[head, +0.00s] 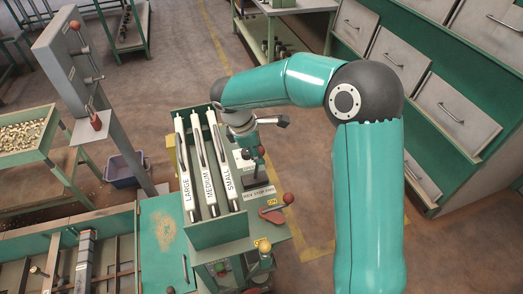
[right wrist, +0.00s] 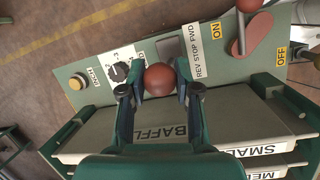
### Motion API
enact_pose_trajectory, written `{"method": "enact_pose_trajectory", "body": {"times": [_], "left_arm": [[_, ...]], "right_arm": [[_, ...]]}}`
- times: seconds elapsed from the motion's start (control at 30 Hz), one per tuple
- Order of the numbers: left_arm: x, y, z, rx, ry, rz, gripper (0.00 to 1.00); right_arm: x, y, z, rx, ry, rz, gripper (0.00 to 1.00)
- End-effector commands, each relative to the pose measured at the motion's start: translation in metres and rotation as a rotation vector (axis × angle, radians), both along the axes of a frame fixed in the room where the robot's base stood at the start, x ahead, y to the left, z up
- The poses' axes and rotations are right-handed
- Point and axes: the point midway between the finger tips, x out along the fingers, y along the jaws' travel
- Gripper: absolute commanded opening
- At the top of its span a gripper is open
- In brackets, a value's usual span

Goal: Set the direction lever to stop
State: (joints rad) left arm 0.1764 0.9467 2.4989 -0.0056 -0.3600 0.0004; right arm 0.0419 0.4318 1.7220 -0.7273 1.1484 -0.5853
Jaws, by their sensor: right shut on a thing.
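The direction lever's red-brown ball knob (right wrist: 160,78) shows in the right wrist view between the fingers of my right gripper (right wrist: 160,86), which is shut on it. The REV STOP FWD label (right wrist: 207,45) lies on the green panel just right of the knob. The knob appears beside the lower end of the label, but its shaft is hidden, so I cannot tell which position the lever is at. In the head view my right gripper (head: 257,160) is above the panel behind the label (head: 259,192), and the knob is hidden there. My left gripper is out of view.
A red ON/OFF lever (head: 271,215) with a ball knob is close by. A dial (right wrist: 119,71) and a push button (right wrist: 77,82) sit left of the knob.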

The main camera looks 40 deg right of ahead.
Motion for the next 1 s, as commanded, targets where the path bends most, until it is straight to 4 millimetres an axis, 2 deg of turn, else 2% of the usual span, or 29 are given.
{"method": "enact_pose_trajectory", "body": {"times": [0.2,0.67,0.7,0.83,1.0], "left_arm": [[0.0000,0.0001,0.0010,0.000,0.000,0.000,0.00],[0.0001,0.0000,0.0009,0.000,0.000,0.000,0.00],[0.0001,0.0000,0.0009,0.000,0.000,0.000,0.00],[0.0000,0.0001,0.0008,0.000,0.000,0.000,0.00],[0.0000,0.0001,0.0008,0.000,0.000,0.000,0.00]], "right_arm": [[0.0056,0.0107,0.0013,0.007,-0.009,0.001,0.00],[0.0054,0.0121,0.0001,0.009,-0.007,-0.001,0.00],[0.0052,0.0120,0.0000,0.009,-0.007,-0.002,0.36],[0.0046,0.0113,-0.0001,0.008,-0.005,-0.002,0.57],[0.0039,0.0105,-0.0001,0.006,-0.003,-0.003,0.57]]}}
